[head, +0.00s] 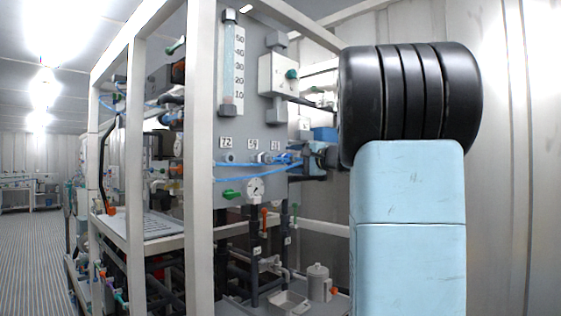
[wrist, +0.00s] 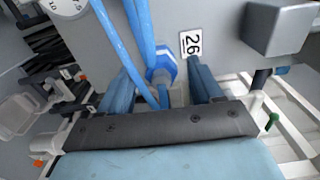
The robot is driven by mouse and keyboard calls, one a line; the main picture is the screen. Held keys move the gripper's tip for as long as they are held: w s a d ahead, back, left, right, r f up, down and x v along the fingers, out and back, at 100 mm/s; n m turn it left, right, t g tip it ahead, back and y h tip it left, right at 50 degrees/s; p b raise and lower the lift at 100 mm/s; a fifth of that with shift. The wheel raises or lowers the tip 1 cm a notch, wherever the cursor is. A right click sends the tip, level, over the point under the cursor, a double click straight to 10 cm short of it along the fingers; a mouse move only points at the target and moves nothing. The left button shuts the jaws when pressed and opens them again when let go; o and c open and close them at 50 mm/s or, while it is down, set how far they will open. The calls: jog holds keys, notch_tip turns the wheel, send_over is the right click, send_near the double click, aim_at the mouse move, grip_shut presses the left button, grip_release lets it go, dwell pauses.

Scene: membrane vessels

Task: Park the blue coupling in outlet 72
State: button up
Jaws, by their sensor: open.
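The blue coupling (wrist: 161,72) sits on the grey panel next to the label 26 in the wrist view, with blue hoses passing close to it. My gripper (wrist: 163,82) is open, with one blue finger on each side of the coupling. I cannot tell whether the fingers touch it. In the head view my gripper (head: 309,158) is at the right part of the panel and hides most of that coupling. Outlet 72 (head: 230,158) is at the left of the outlet row, under its label, and looks empty.
A middle outlet (head: 265,157) labelled 59 has a fitting on it. Blue hoses (head: 245,167) cross the panel below the row. A white frame post (head: 199,150) stands left of the panel (head: 262,115).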

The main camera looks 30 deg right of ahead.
aim_at(294, 159)
jog(key=shift+x, duration=1.3)
jog(key=shift+c, duration=0.2)
dwell(0.3)
grip_shut()
dwell(0.5)
jog(key=shift+s, duration=0.1)
jog(key=shift+v, duration=2.95)
